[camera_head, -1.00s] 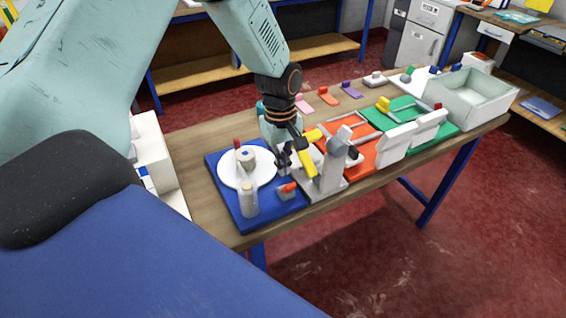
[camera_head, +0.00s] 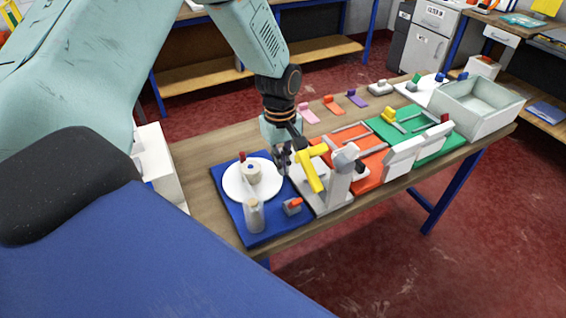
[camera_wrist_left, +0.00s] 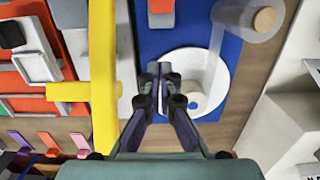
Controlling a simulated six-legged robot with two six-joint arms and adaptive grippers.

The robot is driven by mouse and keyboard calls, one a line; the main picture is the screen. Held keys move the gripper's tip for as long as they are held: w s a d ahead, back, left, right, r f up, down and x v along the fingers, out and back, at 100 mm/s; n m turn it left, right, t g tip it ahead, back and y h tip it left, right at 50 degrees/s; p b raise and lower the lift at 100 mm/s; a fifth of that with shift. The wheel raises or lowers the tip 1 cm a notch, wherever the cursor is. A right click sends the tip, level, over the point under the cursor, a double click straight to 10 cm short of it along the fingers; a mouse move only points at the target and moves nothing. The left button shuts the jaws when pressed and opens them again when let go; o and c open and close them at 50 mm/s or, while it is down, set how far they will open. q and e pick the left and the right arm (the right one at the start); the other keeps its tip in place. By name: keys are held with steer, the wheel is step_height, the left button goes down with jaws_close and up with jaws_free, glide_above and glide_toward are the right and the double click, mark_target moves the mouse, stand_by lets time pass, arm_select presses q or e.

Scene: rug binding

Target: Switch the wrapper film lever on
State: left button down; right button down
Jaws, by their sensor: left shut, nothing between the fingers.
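The wrapper is a blue board (camera_head: 232,207) with a white round turntable (camera_head: 237,181) and an upright, pale film roll (camera_head: 253,217). A small grey block with an orange-red lever (camera_head: 296,202) sits at the board's front right corner; I take this as the film lever. It also shows at the top edge of the left wrist view (camera_wrist_left: 160,18). My left gripper (camera_head: 283,163) is shut and empty, above the board's right side, behind the lever and apart from it. In the left wrist view its fingertips (camera_wrist_left: 159,75) overlap the turntable's edge.
A grey press with a yellow T-shaped handle (camera_head: 311,172) stands close right of my left gripper. Orange (camera_head: 370,171) and green (camera_head: 436,143) stations and a pale bin (camera_head: 486,120) follow rightward. A white box (camera_head: 158,165) stands at the table's left end.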

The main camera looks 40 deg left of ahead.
arm_select(q)
step_height(320, 180, up, 9)
steer(key=d, duration=0.1)
steer(key=shift+s+d+r, duration=0.15)
steer(key=shift+s+d, duration=0.15)
steer(key=shift+s, duration=0.05)
steer(key=shift+s+d, duration=0.1)
stand_by(0.4)
